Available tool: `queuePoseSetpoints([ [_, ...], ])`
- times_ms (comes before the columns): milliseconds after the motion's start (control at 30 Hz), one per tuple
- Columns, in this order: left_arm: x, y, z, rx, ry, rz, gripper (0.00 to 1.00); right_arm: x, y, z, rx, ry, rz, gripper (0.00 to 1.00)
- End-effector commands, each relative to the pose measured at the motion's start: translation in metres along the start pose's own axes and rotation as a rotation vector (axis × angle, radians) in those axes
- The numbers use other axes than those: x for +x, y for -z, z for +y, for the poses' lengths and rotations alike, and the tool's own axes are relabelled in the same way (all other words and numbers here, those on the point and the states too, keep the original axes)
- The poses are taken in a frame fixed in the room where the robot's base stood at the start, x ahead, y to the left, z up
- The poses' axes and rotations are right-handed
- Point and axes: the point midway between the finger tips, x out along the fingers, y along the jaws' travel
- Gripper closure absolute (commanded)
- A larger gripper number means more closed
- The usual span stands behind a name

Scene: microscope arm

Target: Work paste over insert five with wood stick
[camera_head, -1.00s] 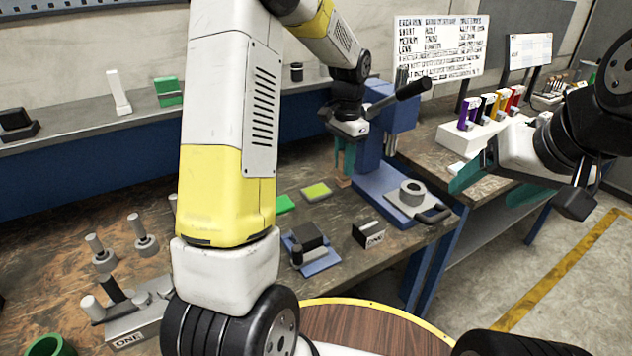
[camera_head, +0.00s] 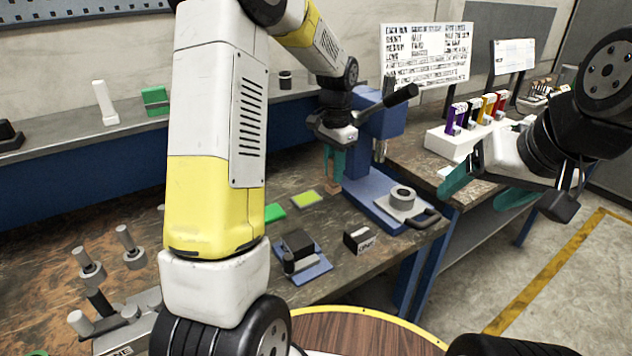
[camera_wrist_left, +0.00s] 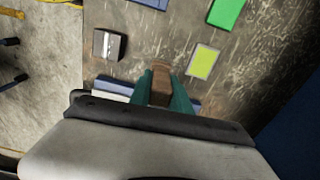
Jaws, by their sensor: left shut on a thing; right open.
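My left gripper (camera_head: 333,165) is shut on a brown wooden piece, likely the wood stick (camera_head: 332,187), at the blue press's left side. In the left wrist view the brown piece (camera_wrist_left: 161,84) sits between the teal fingers, pointing towards the bench top; whether it touches the bench I cannot tell. A yellow-green pad (camera_wrist_left: 203,62) lies beside it, and a green pad (camera_wrist_left: 226,12) lies farther off. My right gripper (camera_head: 487,190) is open and empty in front of the right bench. I cannot pick out insert five or any paste.
The blue press (camera_head: 365,205) stands close right of the left gripper. A dark block on a blue plate (camera_head: 318,270) and a small labelled block (camera_head: 359,238) are near the front edge. A white rack (camera_head: 450,142) holds coloured items at right. Several pegged pieces (camera_head: 88,268) stand at left.

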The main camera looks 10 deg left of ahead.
Motion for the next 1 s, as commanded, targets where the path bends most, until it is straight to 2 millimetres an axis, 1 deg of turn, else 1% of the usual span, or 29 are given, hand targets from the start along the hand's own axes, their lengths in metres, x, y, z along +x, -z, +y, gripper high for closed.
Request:
queuePoseSetpoints([
  [67,0.000,-0.004,-0.004,-0.003,0.000,0.000,1.00,0.000,0.000,0.000,0.000,0.000,0.000,0.24],
  [167,0.002,-0.018,-0.020,-0.007,0.000,0.000,1.00,0.000,0.000,0.000,0.000,0.000,0.000,0.24],
  [267,0.005,-0.043,-0.045,-0.011,-0.001,-0.001,1.00,0.000,0.000,0.000,0.000,0.000,0.000,0.24],
  [400,0.009,-0.085,-0.079,-0.011,-0.002,0.000,1.00,0.000,0.000,0.000,0.000,0.000,0.000,0.24],
  [500,0.012,-0.111,-0.097,-0.007,-0.001,0.001,1.00,0.000,0.000,0.000,0.000,0.000,0.000,0.24],
  [600,0.013,-0.131,-0.109,-0.005,-0.001,0.000,1.00,0.000,0.000,0.000,0.000,0.000,0.000,0.24],
  [733,0.016,-0.143,-0.116,-0.001,0.000,0.000,1.00,0.000,0.000,0.000,0.000,0.000,0.000,0.24],
  [867,0.023,-0.144,-0.117,0.000,-0.001,-0.001,1.00,0.000,0.000,0.000,0.000,0.000,0.000,0.24],
  [1000,0.037,-0.144,-0.116,0.000,-0.002,-0.001,1.00,0.000,0.000,0.000,0.000,0.000,0.000,0.24],
])
